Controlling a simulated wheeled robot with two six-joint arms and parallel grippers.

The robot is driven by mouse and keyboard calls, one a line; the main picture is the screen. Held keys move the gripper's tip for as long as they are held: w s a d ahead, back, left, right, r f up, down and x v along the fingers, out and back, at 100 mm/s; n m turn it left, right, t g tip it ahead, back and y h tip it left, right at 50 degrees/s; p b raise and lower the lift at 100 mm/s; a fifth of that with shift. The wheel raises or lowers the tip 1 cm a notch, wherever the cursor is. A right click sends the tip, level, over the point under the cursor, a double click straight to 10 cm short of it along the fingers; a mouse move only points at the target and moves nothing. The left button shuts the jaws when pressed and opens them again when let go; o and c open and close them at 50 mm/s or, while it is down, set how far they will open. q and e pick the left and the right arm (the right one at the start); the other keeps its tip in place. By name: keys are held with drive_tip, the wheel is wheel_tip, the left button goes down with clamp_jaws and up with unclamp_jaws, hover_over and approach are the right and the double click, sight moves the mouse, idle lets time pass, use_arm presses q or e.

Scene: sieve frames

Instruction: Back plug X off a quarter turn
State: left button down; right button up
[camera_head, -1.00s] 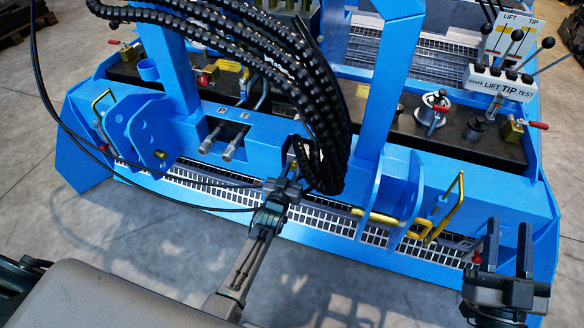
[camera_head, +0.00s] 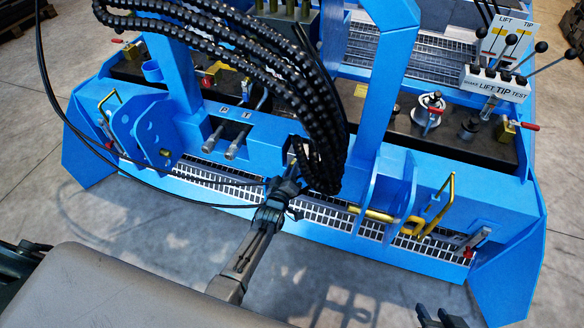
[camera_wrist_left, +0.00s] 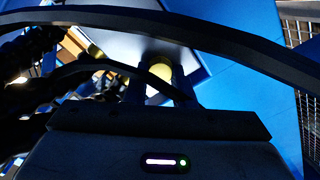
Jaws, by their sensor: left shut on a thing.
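My left gripper (camera_head: 296,170) reaches in beneath the black hoses at the middle of the blue frame. In the left wrist view its two dark fingers (camera_wrist_left: 161,85) stand close on either side of a yellow round end, which I take to be plug X (camera_wrist_left: 160,71); no X label is readable. In the head view the hoses and my gripper hide the plug, so its turn cannot be read. My right gripper (camera_head: 442,317) shows only at the bottom edge, its finger ends apart and nothing visible between them.
A thick bundle of black hoses (camera_head: 320,120) hangs over my left gripper. Two grey fittings marked P and T (camera_head: 237,146) sit left of it. A yellow handle (camera_head: 440,200) and blue lugs (camera_head: 395,190) stand to the right. The concrete floor (camera_head: 330,280) in front is clear.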

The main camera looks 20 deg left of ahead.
use_arm(q)
drive_tip(key=shift+f+n+p, duration=0.1)
drive_tip(key=shift+n+p, duration=0.2)
drive_tip(key=shift+n, duration=0.8)
use_arm(e)
drive_tip(key=shift+s+d+r+g, duration=0.15)
drive_tip(key=shift+d+r+g, duration=0.05)
drive_tip(key=shift+g, duration=0.2)
use_arm(q)
drive_tip(key=c, duration=1.2)
unclamp_jaws()
drive_tip(key=s+p, duration=0.1)
drive_tip(key=s, duration=1)
drive_tip(key=shift+a+p, duration=0.2)
drive_tip(key=shift+p, duration=0.15)
use_arm(e)
drive_tip(key=shift+s+d+r+n+g+h, duration=0.3)
drive_tip(key=shift+s+d+r+g+h, duration=0.2)
drive_tip(key=shift+d+r+g, duration=0.15)
drive_tip(key=shift+f, duration=0.1)
